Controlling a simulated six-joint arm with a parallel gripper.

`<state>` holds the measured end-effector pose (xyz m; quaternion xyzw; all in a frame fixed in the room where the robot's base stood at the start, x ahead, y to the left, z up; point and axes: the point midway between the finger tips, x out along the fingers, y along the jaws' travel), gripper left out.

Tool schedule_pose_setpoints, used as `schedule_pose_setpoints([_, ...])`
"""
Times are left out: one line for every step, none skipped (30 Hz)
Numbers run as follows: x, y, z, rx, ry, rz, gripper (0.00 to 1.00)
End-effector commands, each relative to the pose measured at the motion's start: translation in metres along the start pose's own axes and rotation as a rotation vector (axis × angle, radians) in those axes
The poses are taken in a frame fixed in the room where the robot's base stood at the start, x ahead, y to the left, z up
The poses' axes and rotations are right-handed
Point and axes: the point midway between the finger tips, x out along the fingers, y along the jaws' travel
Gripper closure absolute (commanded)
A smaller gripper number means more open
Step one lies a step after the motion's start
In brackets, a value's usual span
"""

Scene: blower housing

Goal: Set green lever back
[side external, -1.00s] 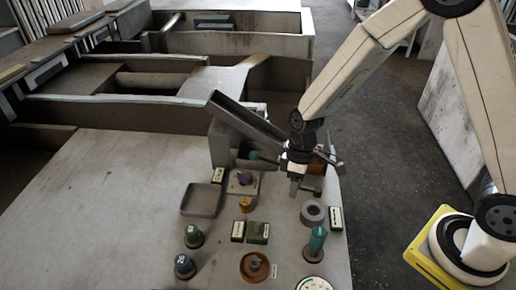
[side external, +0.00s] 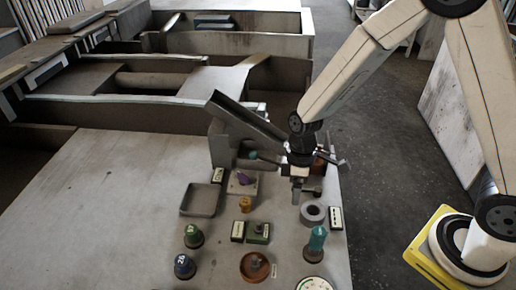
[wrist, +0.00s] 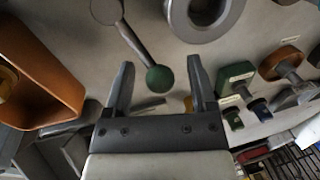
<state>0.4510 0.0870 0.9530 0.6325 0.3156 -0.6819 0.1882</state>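The green lever shows in the wrist view as a grey rod running from a round grey hub to a green ball knob (wrist: 160,78). My gripper is open, with nothing held. In the side external view, my gripper (side external: 297,190) points down over the back right of the bench top. A small teal ball (side external: 254,155) shows to its left by a grey housing; I cannot tell if it is the same knob.
A grey ring (side external: 313,214) and an upright teal handle (side external: 317,240) stand in front of my gripper. An orange bin (wrist: 40,75) is at left in the wrist view. A slanted grey chute (side external: 245,118) rises behind left. The bench's left part is clear.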

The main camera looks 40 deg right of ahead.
Motion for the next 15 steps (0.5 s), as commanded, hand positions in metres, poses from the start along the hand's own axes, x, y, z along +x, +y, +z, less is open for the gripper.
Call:
schedule_pose_setpoints([0.000,0.000,0.000,0.000,0.000,0.000,0.28])
schedule_pose_setpoints([0.000,0.000,0.000,0.000,0.000,0.000,0.28])
schedule_pose_setpoints([0.000,0.000,0.000,0.000,0.000,0.000,0.28])
schedule_pose_setpoints([0.000,0.000,0.000,0.000,0.000,0.000,0.28])
schedule_pose_setpoints([0.000,0.000,0.000,0.000,0.001,0.000,0.28])
schedule_pose_setpoints([0.000,0.000,0.000,0.000,0.001,0.000,0.28])
schedule_pose_setpoints([0.000,0.000,0.000,0.000,0.001,0.000,0.28])
schedule_pose_setpoints([0.000,0.000,0.000,0.000,0.001,0.001,0.28])
schedule_pose_setpoints([-0.001,0.000,0.000,0.000,0.001,0.001,0.28])
schedule_pose_setpoints([-0.002,0.000,0.000,0.000,0.001,0.001,0.28])
schedule_pose_setpoints([-0.003,0.000,0.000,0.000,0.001,0.001,0.28])
schedule_pose_setpoints([-0.004,0.000,-0.001,0.000,0.002,0.001,0.28])
schedule_pose_setpoints([-0.006,0.000,-0.001,0.000,0.002,0.001,0.28])
schedule_pose_setpoints([-0.008,0.001,-0.001,0.000,0.003,0.002,0.28])
schedule_pose_setpoints([-0.011,0.001,-0.001,0.000,0.003,0.002,0.28])
